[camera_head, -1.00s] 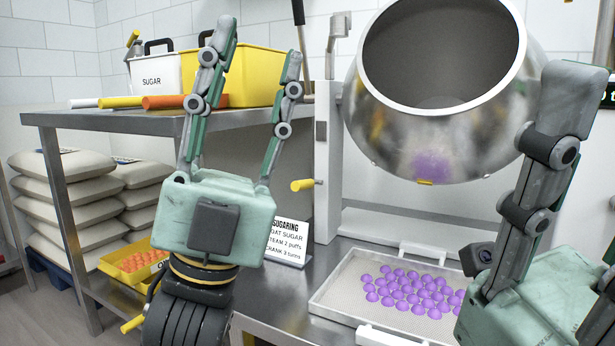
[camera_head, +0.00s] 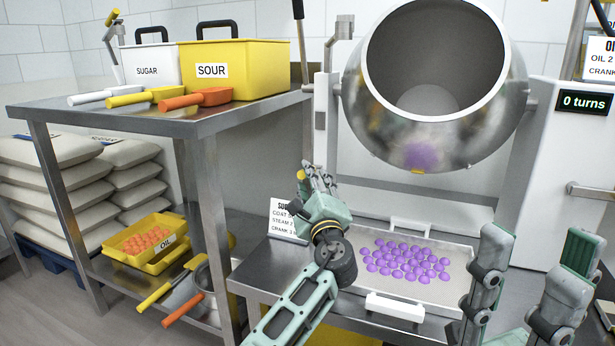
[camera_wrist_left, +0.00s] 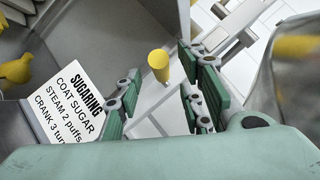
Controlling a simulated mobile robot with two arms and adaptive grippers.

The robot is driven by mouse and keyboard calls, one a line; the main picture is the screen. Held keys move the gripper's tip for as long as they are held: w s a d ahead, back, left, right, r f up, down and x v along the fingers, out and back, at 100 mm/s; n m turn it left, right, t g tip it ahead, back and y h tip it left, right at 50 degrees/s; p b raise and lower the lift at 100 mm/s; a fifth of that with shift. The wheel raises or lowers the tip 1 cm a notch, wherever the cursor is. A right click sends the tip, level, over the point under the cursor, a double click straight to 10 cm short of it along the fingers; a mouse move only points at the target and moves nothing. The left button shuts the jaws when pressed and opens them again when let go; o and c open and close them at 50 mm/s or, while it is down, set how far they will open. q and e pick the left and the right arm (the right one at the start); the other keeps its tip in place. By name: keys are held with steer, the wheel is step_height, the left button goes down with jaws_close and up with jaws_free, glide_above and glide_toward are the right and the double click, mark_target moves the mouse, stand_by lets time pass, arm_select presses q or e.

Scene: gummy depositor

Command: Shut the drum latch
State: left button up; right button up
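The steel drum (camera_head: 437,145) hangs with its wide mouth facing me. A yellow-ended handle (camera_head: 301,174) shows at the white post (camera_head: 326,130) left of the drum. I take it to be the latch, though its state is hard to tell. My left gripper (camera_head: 322,176) is in front of that post, its fingers pointing at it. In the left wrist view, the yellow handle (camera_wrist_left: 158,66) lies between the open fingers of my left gripper (camera_wrist_left: 162,78), with gaps visible around it. My right gripper (camera_head: 538,240) is open and empty at the lower right, away from the drum.
A tray (camera_head: 450,258) of purple gummies lies below the drum. A sugaring card (camera_head: 283,217) stands left of it. A steel table (camera_head: 150,120) at left carries sugar and sour bins (camera_head: 245,75) and scoops. A 0 turns display (camera_head: 583,101) is at right.

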arm_select(q)
steer(key=shift+b+x, duration=0.7)
steer(key=shift+x, duration=1.35)
jaws_close()
